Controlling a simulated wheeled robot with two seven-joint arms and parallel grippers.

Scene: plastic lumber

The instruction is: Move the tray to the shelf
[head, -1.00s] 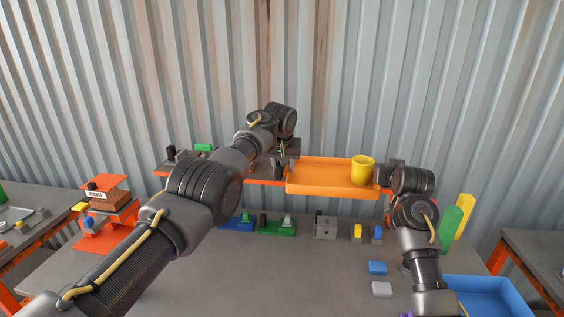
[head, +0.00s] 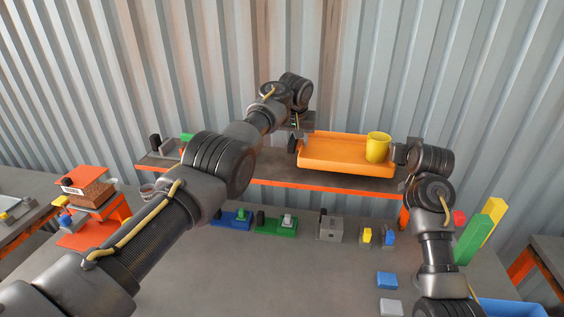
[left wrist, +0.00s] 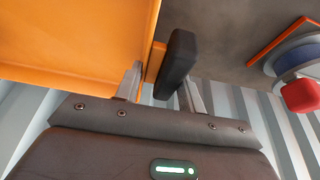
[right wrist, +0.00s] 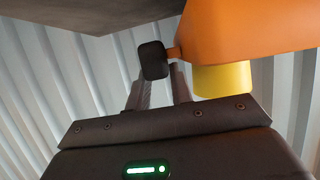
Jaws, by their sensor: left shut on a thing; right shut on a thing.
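The orange tray (head: 330,160) is level over the right part of the grey shelf (head: 272,168) with the orange front edge. I cannot tell whether it touches the shelf board. A yellow cup (head: 377,148) stands upright at the tray's right end. My left gripper (left wrist: 160,85) is shut on the tray's left black handle (left wrist: 178,62); my arm partly hides this grip in the head view. My right gripper (right wrist: 160,88) is shut on the right black handle (right wrist: 153,60). In the right wrist view the cup (right wrist: 222,80) shows beside the tray.
A dark part (head: 157,147) and a green block (head: 187,138) are at the shelf's left end. Below, the workbench (head: 300,270) holds a green fixture (head: 277,223), a grey block (head: 330,227) and blue pieces (head: 387,280). Tall green (head: 472,238) and yellow blocks stand at right.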

